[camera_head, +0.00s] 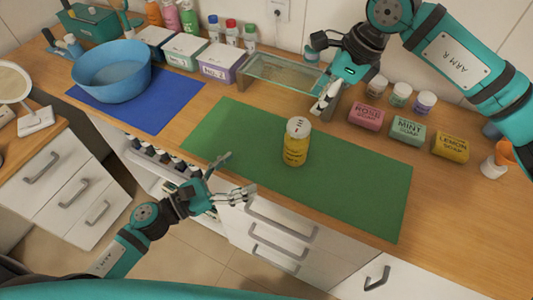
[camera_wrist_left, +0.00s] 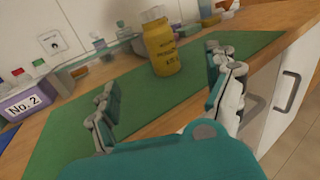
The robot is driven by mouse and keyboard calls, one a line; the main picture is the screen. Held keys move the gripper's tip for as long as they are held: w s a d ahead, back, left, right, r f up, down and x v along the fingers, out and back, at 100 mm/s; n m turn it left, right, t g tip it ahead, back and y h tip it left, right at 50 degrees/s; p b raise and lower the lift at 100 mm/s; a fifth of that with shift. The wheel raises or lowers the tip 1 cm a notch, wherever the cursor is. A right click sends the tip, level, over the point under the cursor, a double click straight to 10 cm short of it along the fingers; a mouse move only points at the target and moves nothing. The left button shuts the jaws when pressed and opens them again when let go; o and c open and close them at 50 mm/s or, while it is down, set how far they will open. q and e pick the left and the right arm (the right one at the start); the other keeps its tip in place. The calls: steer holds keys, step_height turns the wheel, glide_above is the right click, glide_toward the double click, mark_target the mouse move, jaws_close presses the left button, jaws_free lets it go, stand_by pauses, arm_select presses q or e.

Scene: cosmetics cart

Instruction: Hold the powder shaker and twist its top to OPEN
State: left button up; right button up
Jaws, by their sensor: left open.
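The powder shaker (camera_head: 296,146) is a yellow jar with a pale top and dark lettering. It stands upright on the green mat (camera_head: 350,197), and it also shows in the left wrist view (camera_wrist_left: 162,50). My left gripper (camera_head: 240,176) is open and empty, in front of the counter's front edge and left of the shaker, apart from it. In the left wrist view its fingers (camera_wrist_left: 163,90) are spread, with the shaker beyond them. My right gripper (camera_head: 322,104) is above the back edge of the green mat, behind and right of the shaker, not touching it; its finger gap is unclear.
Rose, mint and lemon soap boxes (camera_head: 408,131) and small jars stand at the right. A glass tray (camera_head: 284,73) is behind the mat. A blue bowl (camera_head: 112,72) sits on a blue mat at the left. The green mat around the shaker is clear.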

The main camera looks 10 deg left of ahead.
mark_target(287, 148)
arm_select(q)
steer(key=x, duration=1.7)
steer(key=shift+w, duration=0.2)
